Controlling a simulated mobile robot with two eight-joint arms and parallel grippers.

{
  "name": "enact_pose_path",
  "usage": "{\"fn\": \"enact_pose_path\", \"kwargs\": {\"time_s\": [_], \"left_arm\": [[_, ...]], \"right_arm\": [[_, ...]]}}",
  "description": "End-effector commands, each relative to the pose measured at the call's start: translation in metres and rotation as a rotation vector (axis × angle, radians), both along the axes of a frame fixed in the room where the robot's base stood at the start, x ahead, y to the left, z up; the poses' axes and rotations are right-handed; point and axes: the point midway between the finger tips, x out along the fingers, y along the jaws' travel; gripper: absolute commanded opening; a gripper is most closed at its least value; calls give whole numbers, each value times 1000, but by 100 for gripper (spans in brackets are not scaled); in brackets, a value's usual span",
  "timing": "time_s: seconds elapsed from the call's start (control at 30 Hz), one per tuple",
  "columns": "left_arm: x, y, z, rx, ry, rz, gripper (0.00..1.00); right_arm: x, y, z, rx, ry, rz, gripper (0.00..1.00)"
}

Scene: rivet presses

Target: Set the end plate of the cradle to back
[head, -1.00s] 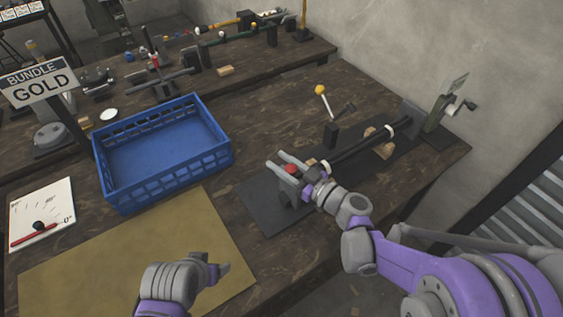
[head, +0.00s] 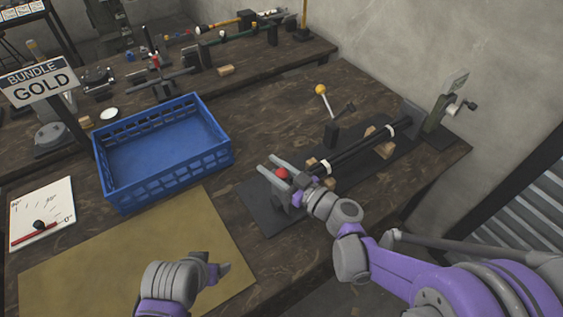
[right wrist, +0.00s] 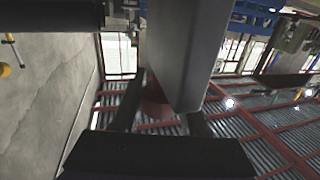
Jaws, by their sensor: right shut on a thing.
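The cradle's dark base (head: 262,207) lies on the bench, with black rods (head: 352,155) resting along it, bound by white bands. At its near left end is a red knob (head: 282,174), with a dark upright part, likely the end plate, below it and partly hidden. My right gripper (head: 271,167) is shut on the red knob, one grey finger on each side. In the right wrist view, the red knob (right wrist: 155,97) sits between the fingers against a grey plate (right wrist: 180,50). My left gripper (head: 221,271) hangs over the tan mat; its finger gap is unclear.
A blue crate (head: 163,190) stands left of the cradle. A yellow-balled lever (head: 321,89) rises behind the rods, and a green crank device (head: 440,116) stands at the far right end. The tan mat (head: 110,255) is bare. A BUNDLE GOLD sign (head: 40,83) stands at left.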

Motion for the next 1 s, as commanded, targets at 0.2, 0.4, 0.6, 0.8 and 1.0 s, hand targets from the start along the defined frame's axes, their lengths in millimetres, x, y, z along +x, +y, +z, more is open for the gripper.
{"fn": "enact_pose_path", "kwargs": {"time_s": [0.2,0.4,0.6,0.8,1.0], "left_arm": [[0,0,-2,0,1,0,75],[0,0,-2,0,1,0,75],[0,0,-2,0,1,0,75],[0,0,-2,0,1,0,75],[0,0,-2,0,1,0,75]], "right_arm": [[-31,42,0,1,-1,9,0],[-38,51,0,1,1,5,0],[-39,51,0,1,1,8,0],[-38,51,0,1,1,7,74],[-38,50,0,1,1,4,74]]}}
